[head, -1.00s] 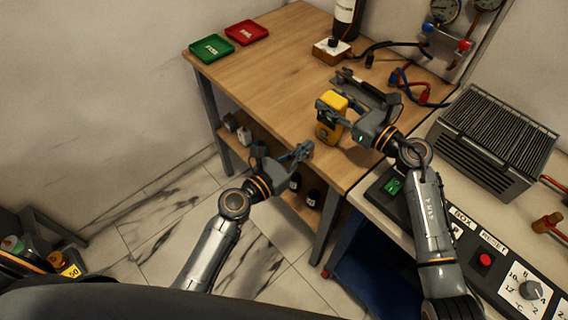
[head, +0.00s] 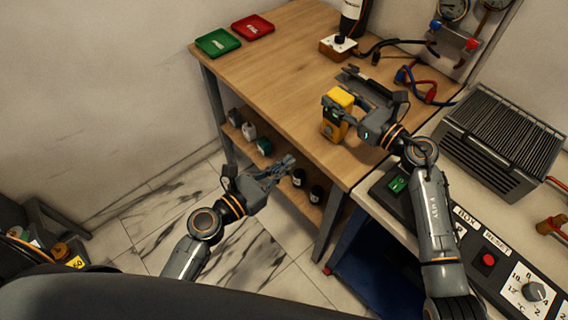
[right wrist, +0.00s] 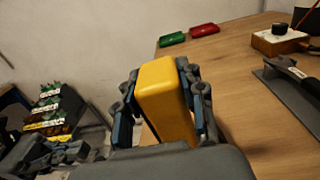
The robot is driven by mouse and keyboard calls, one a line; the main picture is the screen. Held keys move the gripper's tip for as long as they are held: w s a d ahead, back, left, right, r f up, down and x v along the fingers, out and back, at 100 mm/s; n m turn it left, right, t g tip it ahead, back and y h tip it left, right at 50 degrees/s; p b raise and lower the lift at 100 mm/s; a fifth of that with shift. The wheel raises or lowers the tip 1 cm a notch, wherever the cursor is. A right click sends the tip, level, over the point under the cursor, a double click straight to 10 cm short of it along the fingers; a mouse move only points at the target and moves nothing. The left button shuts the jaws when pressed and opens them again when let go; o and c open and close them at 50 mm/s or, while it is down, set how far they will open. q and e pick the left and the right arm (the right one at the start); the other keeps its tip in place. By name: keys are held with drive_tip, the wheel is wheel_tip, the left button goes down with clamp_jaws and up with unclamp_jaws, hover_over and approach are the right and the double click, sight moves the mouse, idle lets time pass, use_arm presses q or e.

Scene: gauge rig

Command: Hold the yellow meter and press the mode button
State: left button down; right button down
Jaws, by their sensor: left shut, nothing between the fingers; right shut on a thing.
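The yellow meter (head: 338,99) stands upright near the front edge of the wooden bench, in the head view. My right gripper (head: 341,112) is shut on it, with one finger on each side. In the right wrist view the meter (right wrist: 165,98) shows its plain yellow top and side between the fingers of the right gripper (right wrist: 163,100). The mode button cannot be made out in either view. My left gripper (head: 287,166) is shut and empty, off the bench's front edge, to the left of the meter and apart from it.
A green tray (head: 217,42) and a red tray (head: 252,27) lie at the bench's far left. A box with a black knob (head: 338,47) stands at the back. Bottles (head: 316,194) sit on the shelf below. The bench's left middle is clear.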

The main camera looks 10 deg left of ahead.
drive_tip(key=shift+s+f, duration=0.1)
drive_tip(key=shift+f, duration=0.25)
drive_tip(key=c, duration=1)
unclamp_jaws()
drive_tip(key=shift+o, duration=1.4)
drive_tip(key=shift+r, duration=0.15)
drive_tip(key=shift+d, duration=0.1)
drive_tip(key=v, duration=1.1)
drive_tip(key=shift+s+d, duration=0.2)
drive_tip(key=shift+d, duration=0.1)
